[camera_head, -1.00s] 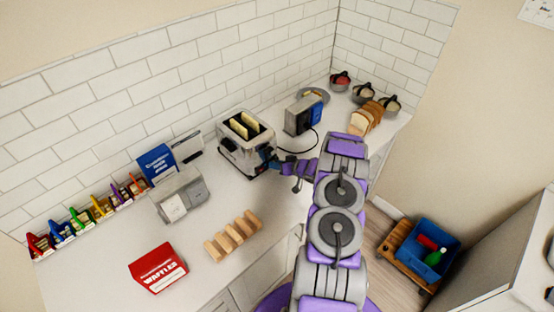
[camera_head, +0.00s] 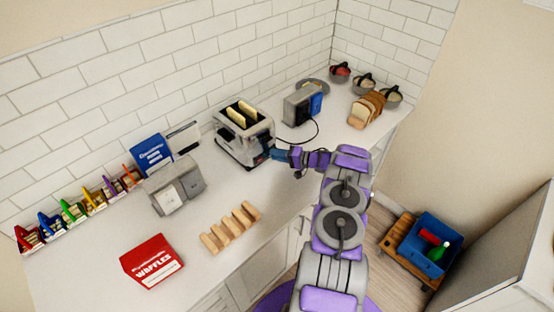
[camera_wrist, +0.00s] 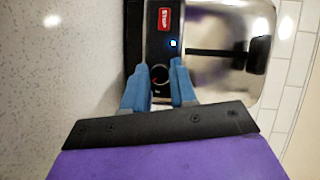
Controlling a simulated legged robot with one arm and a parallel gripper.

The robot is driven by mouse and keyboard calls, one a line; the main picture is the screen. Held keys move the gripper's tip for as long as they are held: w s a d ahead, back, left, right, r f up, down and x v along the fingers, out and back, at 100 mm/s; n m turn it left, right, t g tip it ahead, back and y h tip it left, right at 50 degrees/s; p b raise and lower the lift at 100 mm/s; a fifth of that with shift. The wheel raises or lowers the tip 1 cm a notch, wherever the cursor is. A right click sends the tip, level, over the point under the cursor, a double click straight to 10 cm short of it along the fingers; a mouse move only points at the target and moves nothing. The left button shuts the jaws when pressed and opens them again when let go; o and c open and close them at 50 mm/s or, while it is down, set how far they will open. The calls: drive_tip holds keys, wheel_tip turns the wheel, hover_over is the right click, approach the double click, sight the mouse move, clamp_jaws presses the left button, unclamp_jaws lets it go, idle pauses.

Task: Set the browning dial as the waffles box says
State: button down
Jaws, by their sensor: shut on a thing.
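The silver toaster (camera_head: 243,138) stands on the counter against the tiled wall, with bread or waffle slices (camera_head: 238,117) showing in its slots. My gripper (camera_head: 270,154) is at the toaster's front end. In the wrist view its blue fingertips (camera_wrist: 160,84) are on either side of the round dark browning dial (camera_wrist: 159,75), shut on it. A red mark shows on the dial; its exact setting is too small to read. A red STOP button (camera_wrist: 164,19) and a lit blue light (camera_wrist: 173,43) are above the dial. The red waffles box (camera_head: 152,262) lies at the counter's front left.
A wooden rack (camera_head: 231,228) and a grey double-sided holder (camera_head: 174,187) stand on the counter. A blue box (camera_head: 152,152) and several coloured packets are at the left. A grey and blue appliance (camera_head: 303,104), sliced bread (camera_head: 367,109) and bowls (camera_head: 364,84) are at the right.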

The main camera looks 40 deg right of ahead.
drive_tip(key=shift+s+d+f+m+t+y+b, duration=0.1)
drive_tip(key=shift+f+m+t+y+b, duration=0.2)
drive_tip(key=shift+m+b, duration=0.45)
drive_tip(key=shift+f+m+t+y+b, duration=0.1)
drive_tip(key=shift+m+t+y+b, duration=0.35)
drive_tip(key=shift+m, duration=0.5)
drive_tip(key=c, duration=1.4)
unclamp_jaws()
drive_tip(key=o, duration=0.5)
drive_tip(key=shift+d, duration=0.15)
drive_tip(key=shift+r, duration=0.1)
drive_tip(key=shift+s, duration=0.1)
drive_tip(key=v, duration=1.7)
drive_tip(key=shift+d, duration=0.1)
